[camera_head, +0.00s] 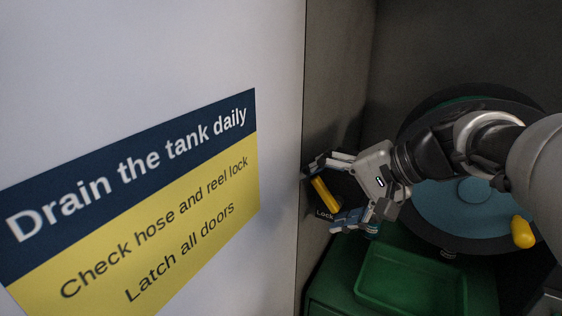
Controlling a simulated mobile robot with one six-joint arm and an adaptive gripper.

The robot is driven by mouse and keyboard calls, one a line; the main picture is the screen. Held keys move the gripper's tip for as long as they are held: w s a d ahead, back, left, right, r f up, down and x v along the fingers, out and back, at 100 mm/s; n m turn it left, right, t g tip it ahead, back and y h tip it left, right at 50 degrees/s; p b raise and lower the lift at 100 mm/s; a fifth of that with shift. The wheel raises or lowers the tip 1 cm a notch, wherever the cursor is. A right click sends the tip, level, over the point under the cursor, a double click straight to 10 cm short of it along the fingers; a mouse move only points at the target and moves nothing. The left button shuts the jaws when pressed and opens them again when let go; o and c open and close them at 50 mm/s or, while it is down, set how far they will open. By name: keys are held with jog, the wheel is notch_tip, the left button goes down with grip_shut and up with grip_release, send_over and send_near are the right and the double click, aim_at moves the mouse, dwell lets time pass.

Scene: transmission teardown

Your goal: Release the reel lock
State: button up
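The reel lock shows as a yellow lever (325,194) by a dark plate marked "Lock" on the side wall of the recess. My gripper (330,192) is open in front of it, with one finger above and one below the yellow lever. The lever lies between the fingers in this view; I cannot tell whether either finger touches it. The reel (450,214) has a blue face and a dark rim, and stands behind my arm, which hides its upper middle.
A white panel with a blue and yellow sign (150,195) fills the left; its edge stands close to my gripper. A green tray (410,281) lies below the reel. A yellow knob (522,232) sits at the reel's right side.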

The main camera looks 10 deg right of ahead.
jog(key=c, duration=1.4)
